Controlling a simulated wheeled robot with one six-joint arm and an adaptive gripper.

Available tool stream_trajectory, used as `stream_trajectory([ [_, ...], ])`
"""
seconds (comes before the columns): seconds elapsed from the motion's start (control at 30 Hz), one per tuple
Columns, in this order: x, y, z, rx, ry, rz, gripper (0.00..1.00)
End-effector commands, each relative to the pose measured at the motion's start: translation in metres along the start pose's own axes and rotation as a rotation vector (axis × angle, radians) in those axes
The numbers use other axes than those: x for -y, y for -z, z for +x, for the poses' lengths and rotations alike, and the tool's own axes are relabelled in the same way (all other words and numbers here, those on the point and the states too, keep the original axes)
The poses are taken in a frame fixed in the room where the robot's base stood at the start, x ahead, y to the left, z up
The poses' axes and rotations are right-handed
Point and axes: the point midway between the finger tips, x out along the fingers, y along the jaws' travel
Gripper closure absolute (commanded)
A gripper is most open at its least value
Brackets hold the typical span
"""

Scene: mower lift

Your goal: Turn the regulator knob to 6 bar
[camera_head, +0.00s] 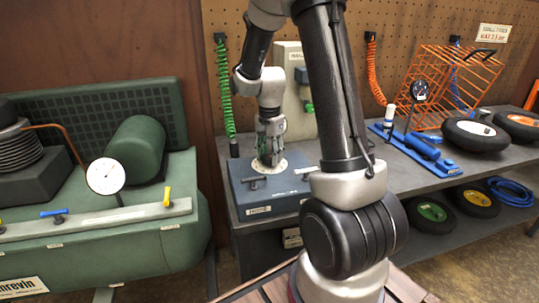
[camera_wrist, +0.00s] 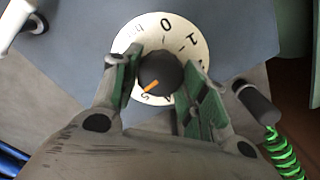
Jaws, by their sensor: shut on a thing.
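The regulator knob (camera_wrist: 158,72) is dark and round, with an orange pointer mark. It sits at the centre of a cream dial plate (camera_wrist: 180,27) marked with 0, 1 and "bar". The pointer aims to the lower left, near a partly hidden figure that looks like a 5; no 6 is readable. My gripper (camera_wrist: 162,76) is shut on the knob, one green-padded finger on each side. In the head view my gripper (camera_head: 270,142) points down onto the blue-grey regulator box (camera_head: 246,202) on the bench and hides the knob there.
A green compressor (camera_head: 150,245) with a white gauge (camera_head: 105,176) stands at left. A green coiled hose (camera_head: 224,90) hangs behind the box. On the bench at right are a blue foot pump (camera_head: 425,146), an orange wire rack (camera_head: 452,85) and wheels (camera_head: 475,135).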

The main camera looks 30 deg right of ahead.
Motion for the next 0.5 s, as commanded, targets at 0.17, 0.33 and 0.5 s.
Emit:
stream_trajectory([
  [0.17, 0.0008, 0.0008, -0.0011, -0.002, 0.002, 0.12, 0.81],
  [0.33, 0.0008, 0.0008, -0.0011, -0.002, 0.002, 0.204, 0.81],
  [0.5, 0.0007, 0.0008, -0.0011, -0.002, 0.003, 0.254, 0.81],
])
